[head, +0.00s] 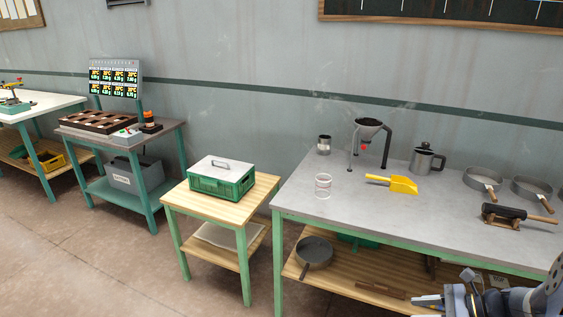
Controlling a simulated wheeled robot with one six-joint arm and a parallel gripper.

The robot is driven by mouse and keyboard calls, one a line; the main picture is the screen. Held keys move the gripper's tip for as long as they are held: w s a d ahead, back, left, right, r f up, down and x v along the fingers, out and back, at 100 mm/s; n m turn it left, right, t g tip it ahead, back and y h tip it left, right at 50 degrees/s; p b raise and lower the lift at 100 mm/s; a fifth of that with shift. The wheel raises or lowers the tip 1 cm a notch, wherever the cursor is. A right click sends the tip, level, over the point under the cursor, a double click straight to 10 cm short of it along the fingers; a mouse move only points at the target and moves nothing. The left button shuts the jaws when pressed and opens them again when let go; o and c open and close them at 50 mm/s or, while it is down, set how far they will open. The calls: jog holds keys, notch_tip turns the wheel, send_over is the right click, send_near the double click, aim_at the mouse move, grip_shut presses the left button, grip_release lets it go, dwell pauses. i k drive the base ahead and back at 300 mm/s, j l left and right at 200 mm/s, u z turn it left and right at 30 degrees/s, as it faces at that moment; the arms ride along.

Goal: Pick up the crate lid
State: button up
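The crate lid (232,172) is a flat whitish-grey panel with a dark handle on top. It lies on the green crate (208,187), covering its top. The crate stands on a small wooden-topped table (196,204) with green legs, left of the long table. My gripper (428,304) shows at the lower right edge of the head view, well away from the lid, to its right and nearer to me. Its fingers look apart, with nothing seen between them. Part of my arm is cut off by the frame edge.
The long grey table (335,228) holds a funnel stand (370,130), a clear beaker (323,185), a yellow scoop (400,184), a metal jug (425,162) and sieves (483,181). A pan (314,252) sits on its lower shelf. Floor (110,270) is clear at the left front.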

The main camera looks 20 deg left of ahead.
aim_at(226, 170)
jog(key=i+j, duration=0.25)
jog(key=j, duration=0.3)
jog(key=i+j, duration=0.2)
jog(key=j, duration=0.35)
jog(key=i+j, duration=0.25)
jog(key=j, duration=0.25)
jog(key=i+j, duration=0.2)
jog(key=j, duration=0.35)
jog(key=i+j, duration=0.25)
jog(key=j, duration=0.3)
jog(key=i+j, duration=0.2)
jog(key=j, duration=0.35)
jog(key=i+j, duration=0.25)
jog(key=j, duration=0.3)
jog(key=i+j, duration=0.25)
jog(key=j, duration=0.3)
